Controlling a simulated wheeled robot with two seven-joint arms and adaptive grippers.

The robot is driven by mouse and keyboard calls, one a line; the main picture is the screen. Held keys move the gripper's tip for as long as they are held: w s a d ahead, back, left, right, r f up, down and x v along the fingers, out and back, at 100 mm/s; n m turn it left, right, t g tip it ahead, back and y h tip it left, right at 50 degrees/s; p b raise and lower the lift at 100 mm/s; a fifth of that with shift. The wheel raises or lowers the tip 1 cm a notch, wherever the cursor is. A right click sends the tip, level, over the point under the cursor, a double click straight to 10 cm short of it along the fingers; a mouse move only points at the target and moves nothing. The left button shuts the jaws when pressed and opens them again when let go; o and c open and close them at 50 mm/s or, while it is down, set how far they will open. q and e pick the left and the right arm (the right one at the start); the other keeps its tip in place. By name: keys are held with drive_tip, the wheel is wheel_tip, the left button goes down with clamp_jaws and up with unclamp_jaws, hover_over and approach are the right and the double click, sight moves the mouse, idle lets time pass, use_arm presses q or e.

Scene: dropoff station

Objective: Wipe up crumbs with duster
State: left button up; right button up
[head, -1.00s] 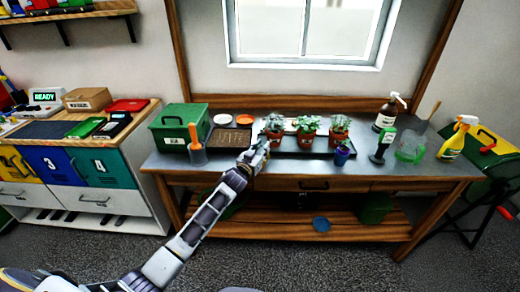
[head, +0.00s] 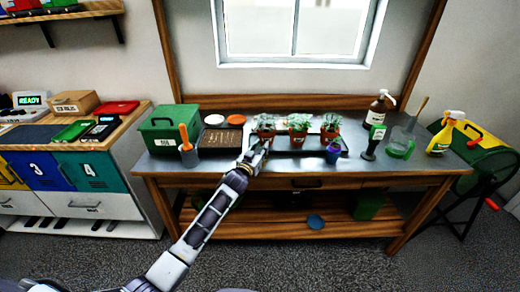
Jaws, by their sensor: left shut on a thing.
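My left gripper (head: 258,150) reaches in from below and is over the front part of the grey potting bench (head: 400,167), just in front of the leftmost potted plant (head: 264,128). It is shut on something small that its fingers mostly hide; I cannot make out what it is. I cannot pick out a duster for certain. An orange-handled tool with a grey lower part (head: 187,148) stands at the bench's left. Crumbs are too small to tell; a dark tray (head: 218,148) with a brownish surface lies left of the gripper. My right gripper is not in view.
A green box (head: 168,128) stands at the bench's left. Two more potted plants, a purple pot (head: 333,153), a brown pump bottle (head: 379,110) and a yellow spray bottle (head: 446,132) stand to the right. The front right of the bench top is mostly clear.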

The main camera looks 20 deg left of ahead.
use_arm(q)
drive_tip(key=shift+w+d+r+p, duration=0.1)
drive_tip(key=shift+w+r+p, duration=0.05)
drive_tip(key=shift+r+p, duration=0.35)
drive_tip(key=shift+w+d+r+p, duration=0.1)
drive_tip(key=shift+w+r+p, duration=0.05)
drive_tip(key=shift+r+p, duration=0.3)
drive_tip(key=shift+s+a+r+p, duration=0.1)
drive_tip(key=shift+a+r+p, duration=0.05)
drive_tip(key=shift+r+p, duration=1.7)
drive_tip(key=shift+r, duration=0.1)
drive_tip(key=shift+r+p, duration=1.5)
drive_tip(key=shift+p, duration=0.05)
drive_tip(key=shift+f, duration=0.15)
drive_tip(key=shift+f+b, duration=2.5)
drive_tip(key=shift+f, duration=1.6)
drive_tip(key=shift+a, duration=0.2)
